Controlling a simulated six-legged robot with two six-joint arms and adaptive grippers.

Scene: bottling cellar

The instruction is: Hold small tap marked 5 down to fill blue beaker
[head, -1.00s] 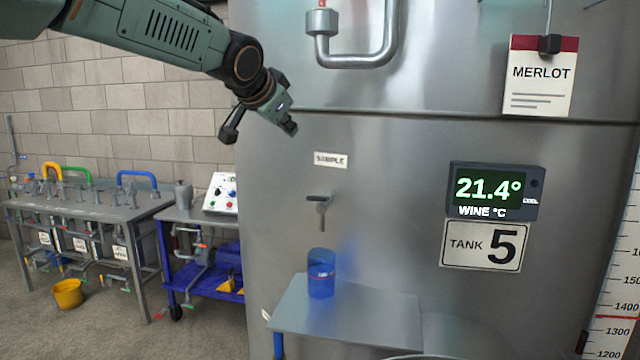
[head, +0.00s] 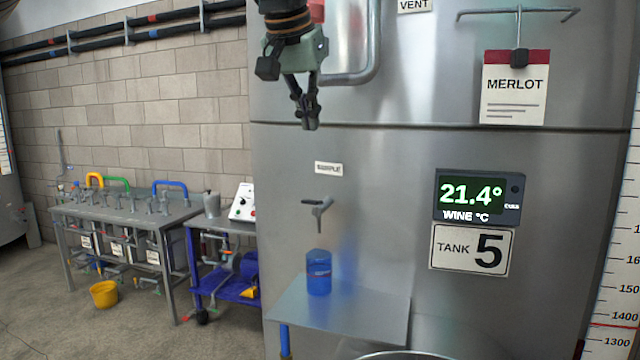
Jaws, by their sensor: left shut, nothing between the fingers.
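The small sample tap (head: 317,208) sticks out of the steel tank (head: 385,170), below a label reading SAMPLE (head: 328,168). A plate marked TANK 5 (head: 470,249) is on the tank to the right. The blue beaker (head: 318,273) stands upright on a small grey shelf (head: 375,313), below the tap. I cannot tell how much is in it. My left gripper (head: 309,122) points down, shut and empty, above the tap and label and apart from them. My right gripper is not in view.
A temperature display (head: 478,197) and a MERLOT card (head: 515,88) are on the tank at right. A bent pipe (head: 368,60) is behind my left gripper. A blue cart (head: 225,285), a grey bench (head: 125,212) and a yellow bucket (head: 104,293) stand at left.

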